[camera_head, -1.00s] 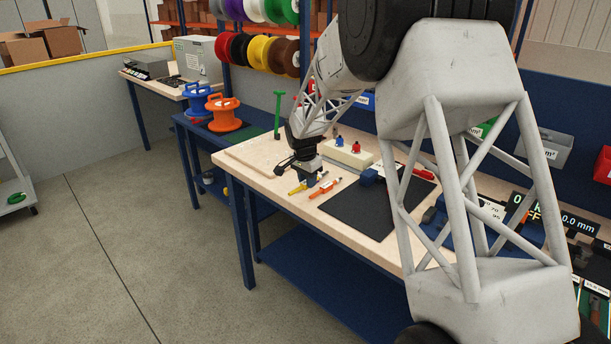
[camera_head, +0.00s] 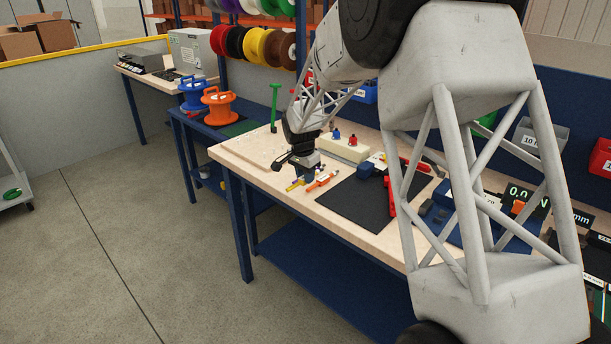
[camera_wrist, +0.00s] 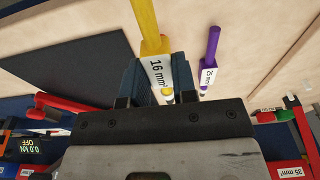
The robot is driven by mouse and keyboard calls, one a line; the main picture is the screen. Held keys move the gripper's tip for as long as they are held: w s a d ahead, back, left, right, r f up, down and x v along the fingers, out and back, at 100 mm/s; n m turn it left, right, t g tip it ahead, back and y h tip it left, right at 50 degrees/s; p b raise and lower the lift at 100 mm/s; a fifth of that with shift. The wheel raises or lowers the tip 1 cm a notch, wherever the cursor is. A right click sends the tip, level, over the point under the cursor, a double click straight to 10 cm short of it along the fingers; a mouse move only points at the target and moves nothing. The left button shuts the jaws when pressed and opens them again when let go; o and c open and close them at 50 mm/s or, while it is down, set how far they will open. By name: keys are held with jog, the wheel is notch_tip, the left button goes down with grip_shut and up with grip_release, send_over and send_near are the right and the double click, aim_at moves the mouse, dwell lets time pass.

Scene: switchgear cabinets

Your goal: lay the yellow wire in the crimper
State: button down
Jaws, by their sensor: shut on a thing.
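The yellow wire (camera_wrist: 145,28) has a white "16 mm²" label and sits between the fingers of my gripper (camera_wrist: 158,82), which is shut on it. In the head view the yellow wire (camera_head: 294,186) shows beside my gripper (camera_head: 307,172) over the left part of the bench. I cannot tell whether the wire still touches the bench. The crimper appears to be the blue bench unit (camera_head: 468,215) at the right, beside a lit display, partly hidden by my arm. My gripper is well to its left.
A purple wire (camera_wrist: 210,48) labelled "25 mm²" lies close beside the right finger in the wrist view. An orange piece (camera_head: 323,180) lies near the gripper. A dark mat (camera_head: 350,207), a cream block (camera_head: 345,148) and a red-handled tool (camera_head: 416,165) are on the bench.

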jog(key=shift+d, duration=0.1)
notch_tip(320, 180, up, 7)
send_over(361, 186)
jog(key=shift+s+a+f, duration=0.2)
jog(key=shift+s+a, duration=0.15)
jog(key=shift+s, duration=0.05)
jog(key=shift+f, duration=0.2)
jog(key=shift+f, duration=5.05)
jog(key=shift+w+d+f, duration=0.15)
jog(key=shift+w+d, duration=0.1)
jog(key=shift+w, duration=0.05)
jog(key=c, duration=0.8)
grip_release()
jog(key=shift+s+a+r, duration=0.1)
jog(key=shift+r, duration=1.2)
jog(key=shift+s+a+r, duration=0.15)
jog(key=shift+r, duration=1.15)
jog(key=shift+s+a+r, duration=0.1)
jog(key=shift+r, duration=1.2)
